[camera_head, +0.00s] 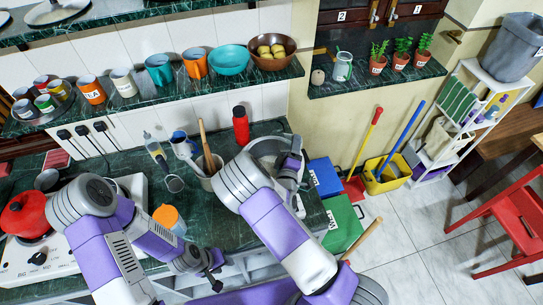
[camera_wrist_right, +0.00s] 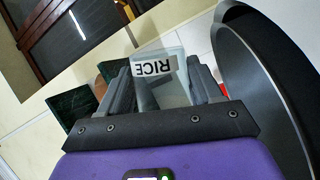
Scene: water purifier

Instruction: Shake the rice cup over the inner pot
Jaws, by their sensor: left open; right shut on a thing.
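A clear cup labelled RICE (camera_wrist_right: 153,66) sits between the fingers of my right gripper (camera_wrist_right: 165,90) in the right wrist view. Its label reads upside down there. My right gripper is shut on it; the contents are not clear. A large dark grey curved rim (camera_wrist_right: 240,60) fills the right side of that view, close beside the gripper; I cannot tell if it is the inner pot. In the head view the right forearm covers the cup and part of the counter. My left gripper (camera_head: 216,274) is open and empty, low at the counter's front.
A red pot (camera_head: 25,214) stands on the white stove at left. A utensil holder (camera_head: 205,176) and a red bottle (camera_head: 240,125) stand behind my right arm. An orange-topped container (camera_head: 168,216) is between the arms. Blue and green bins (camera_head: 342,222) stand right of the counter.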

